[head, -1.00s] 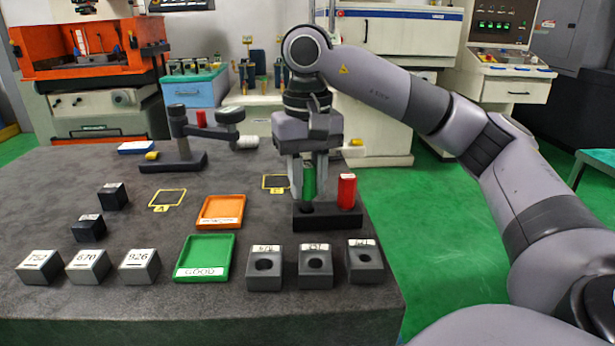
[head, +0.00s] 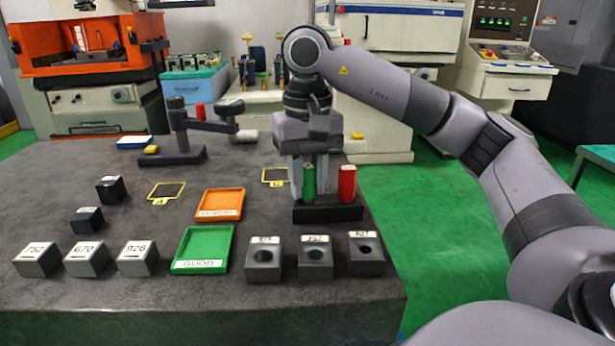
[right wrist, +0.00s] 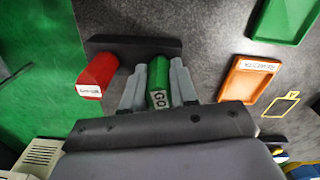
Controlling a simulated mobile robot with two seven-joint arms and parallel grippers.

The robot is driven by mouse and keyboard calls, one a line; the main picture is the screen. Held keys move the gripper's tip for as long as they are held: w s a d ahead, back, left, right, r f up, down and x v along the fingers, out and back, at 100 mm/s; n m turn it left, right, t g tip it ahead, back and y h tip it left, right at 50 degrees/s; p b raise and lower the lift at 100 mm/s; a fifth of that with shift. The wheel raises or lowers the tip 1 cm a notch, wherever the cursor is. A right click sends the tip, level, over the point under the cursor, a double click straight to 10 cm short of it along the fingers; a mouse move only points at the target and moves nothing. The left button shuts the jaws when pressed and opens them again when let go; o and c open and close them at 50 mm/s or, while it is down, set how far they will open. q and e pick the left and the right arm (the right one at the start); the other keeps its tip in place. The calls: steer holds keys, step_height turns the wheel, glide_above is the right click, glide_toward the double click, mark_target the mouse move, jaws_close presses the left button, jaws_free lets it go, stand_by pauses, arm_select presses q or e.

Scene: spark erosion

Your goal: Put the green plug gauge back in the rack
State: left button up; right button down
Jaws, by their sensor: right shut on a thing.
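The green plug gauge (head: 308,186) is upright at the left end of the black rack (head: 330,213). Its lower end meets the rack's top, and its green body comes down close to the rack. How deep it sits is hidden. My right gripper (head: 309,188) points down and is shut on it, one finger on each side. In the right wrist view the green gauge (right wrist: 158,84) is between the two fingers, with the rack (right wrist: 150,48) beyond it. The red plug gauge (head: 347,184) stands in the rack's right end. My left gripper is not in view.
An orange tray (head: 220,192) and a green tray (head: 181,264) lie left of the rack. Several holed grey blocks (head: 264,270) stand in front of it. A gauge stand (head: 172,156) is at the back left. The table's right edge is close to the rack.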

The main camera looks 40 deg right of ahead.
steer(key=shift+f, duration=0.2)
stand_by(0.3)
steer(key=c, duration=0.8)
jaws_free()
steer(key=shift+r, duration=0.35)
step_height(320, 180, up, 5)
steer(key=p, duration=0.3)
steer(key=shift+r, duration=0.2)
steer(key=shift+r+p, duration=0.35)
steer(key=shift+r, duration=0.2)
steer(key=shift+f, duration=0.1)
